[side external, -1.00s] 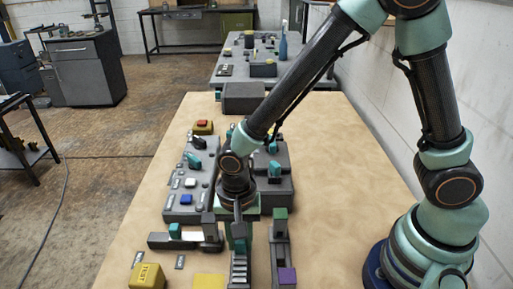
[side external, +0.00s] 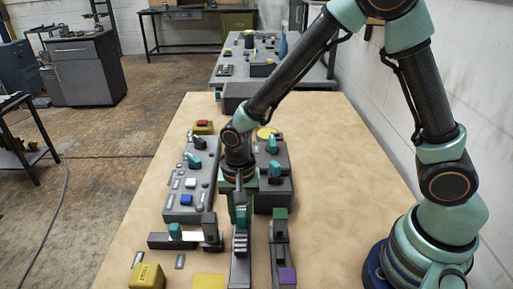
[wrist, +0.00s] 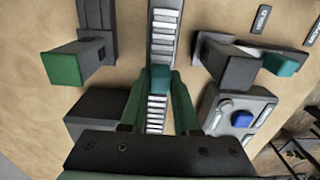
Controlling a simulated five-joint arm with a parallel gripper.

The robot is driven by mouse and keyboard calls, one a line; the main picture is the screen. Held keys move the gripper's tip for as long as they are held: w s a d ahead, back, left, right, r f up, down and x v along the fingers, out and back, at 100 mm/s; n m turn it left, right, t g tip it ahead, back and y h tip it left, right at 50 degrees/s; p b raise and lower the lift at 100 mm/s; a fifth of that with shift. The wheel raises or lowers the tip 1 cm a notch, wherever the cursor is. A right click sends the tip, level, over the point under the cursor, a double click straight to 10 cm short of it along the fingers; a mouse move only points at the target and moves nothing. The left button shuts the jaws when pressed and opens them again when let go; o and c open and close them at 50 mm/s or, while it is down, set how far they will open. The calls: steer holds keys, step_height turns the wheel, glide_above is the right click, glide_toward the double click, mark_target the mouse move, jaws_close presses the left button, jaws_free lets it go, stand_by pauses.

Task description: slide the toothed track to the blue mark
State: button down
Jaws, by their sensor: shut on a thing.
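The toothed track (side external: 240,244) is a dark rail with a row of pale teeth in the lower middle of the side view. It runs straight through the wrist view (wrist: 163,32) as a pale ladder-like strip. A teal block (wrist: 160,78) sits on this strip. My gripper (wrist: 160,84) is shut on the teal block, with a green finger on each side. In the side view my gripper (side external: 240,208) points down onto the track. The fingers partly hide the block there. I cannot make out a blue mark on the track.
A rail with green (side external: 281,213) and purple (side external: 287,276) ends lies just right. A dark rail with a white bar and teal knob (side external: 175,230) lies left. Beyond is a control panel with a blue button (side external: 186,200). A yellow block (side external: 147,276) stands at front left.

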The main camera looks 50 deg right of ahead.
steer(key=shift+w+d, duration=0.45)
steer(key=shift+w, duration=0.05)
steer(key=c, duration=0.6)
jaws_free()
steer(key=shift+c, duration=0.2)
step_height(320, 180, up, 12)
